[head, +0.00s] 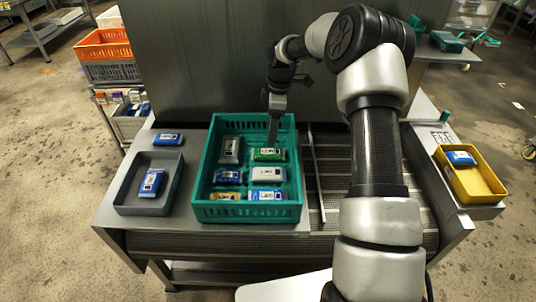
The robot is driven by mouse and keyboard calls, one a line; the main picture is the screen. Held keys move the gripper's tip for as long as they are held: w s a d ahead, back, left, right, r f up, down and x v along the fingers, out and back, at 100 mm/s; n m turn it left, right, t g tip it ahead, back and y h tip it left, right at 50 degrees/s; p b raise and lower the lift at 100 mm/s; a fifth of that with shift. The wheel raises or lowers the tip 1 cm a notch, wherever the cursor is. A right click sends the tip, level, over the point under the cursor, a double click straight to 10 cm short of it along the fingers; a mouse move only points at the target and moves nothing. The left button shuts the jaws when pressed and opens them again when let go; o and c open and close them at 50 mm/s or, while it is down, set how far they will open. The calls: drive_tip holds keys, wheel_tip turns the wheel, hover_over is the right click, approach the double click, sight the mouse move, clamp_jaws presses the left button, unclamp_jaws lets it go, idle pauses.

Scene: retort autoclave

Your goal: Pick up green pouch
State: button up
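The green pouch (269,154) lies in the upper right part of the teal crate (208,176), with a pale label on it. My gripper (273,140) reaches down into the crate from above, with its tip at the back edge of the green pouch. The fingers are dark and seen edge-on, so I cannot tell whether they are open or shut, or whether they touch the pouch. The pouch appears to lie flat among the others.
Other pouches share the crate: a grey one (230,150) to the left, a white one (269,174) just in front, and blue and yellow ones. A grey tray (126,187) with a blue pouch stands left. A yellow tray (487,184) stands right. The crate walls surround my gripper.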

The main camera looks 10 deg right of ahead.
sight(268, 151)
drive_tip(key=f, duration=0.6)
drive_tip(key=a+f, duration=0.1)
drive_tip(key=f, duration=0.2)
drive_tip(key=shift+w+f, duration=0.25)
drive_tip(key=c, duration=1.2)
